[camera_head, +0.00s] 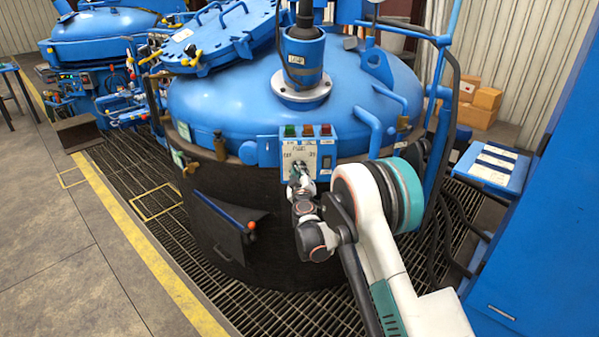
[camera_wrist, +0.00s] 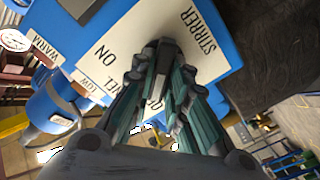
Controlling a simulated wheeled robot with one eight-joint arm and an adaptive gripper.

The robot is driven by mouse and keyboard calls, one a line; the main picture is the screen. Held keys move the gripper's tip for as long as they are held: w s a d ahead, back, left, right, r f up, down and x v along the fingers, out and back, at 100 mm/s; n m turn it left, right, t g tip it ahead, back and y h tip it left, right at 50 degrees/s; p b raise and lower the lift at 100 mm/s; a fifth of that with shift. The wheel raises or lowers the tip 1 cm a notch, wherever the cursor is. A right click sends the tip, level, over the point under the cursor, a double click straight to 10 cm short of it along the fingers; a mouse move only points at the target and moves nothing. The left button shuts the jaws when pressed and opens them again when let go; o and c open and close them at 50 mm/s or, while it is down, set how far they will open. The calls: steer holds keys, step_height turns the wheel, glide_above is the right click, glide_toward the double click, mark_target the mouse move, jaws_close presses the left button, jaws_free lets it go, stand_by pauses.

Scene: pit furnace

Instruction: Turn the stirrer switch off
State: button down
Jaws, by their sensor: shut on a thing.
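The stirrer switch panel (camera_head: 285,152) is a blue box with a pale label plate on the front of the blue furnace lid. In the wrist view the label plate (camera_wrist: 128,42) reads STIRRER and ON, rotated in the picture. My gripper (camera_head: 299,177) is at the lower part of the panel. In the wrist view my gripper (camera_wrist: 162,62) has its fingers closed around the stirrer switch knob (camera_wrist: 157,88), a pale piece between them. The fingers hide most of the knob and the lettering behind it, so I cannot tell its exact position.
Green, red and orange lamps (camera_head: 308,130) top the panel. The furnace lid (camera_head: 200,100) carries pipes and handles around it. A hinged plate with an orange-tipped blue handle (camera_head: 232,216) is left of my arm. Grating (camera_head: 160,200) and a yellow floor line lie at left.

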steer(key=shift+n, duration=0.5)
steer(key=c, duration=1.6)
jaws_free()
steer(key=shift+a, duration=0.1)
steer(key=shift+o, duration=0.2)
steer(key=shift+s, duration=0.1)
steer(key=s+d, duration=0.1)
steer(key=s, duration=1)
steer(key=shift+s+d, duration=0.35)
steer(key=shift+s, duration=0.05)
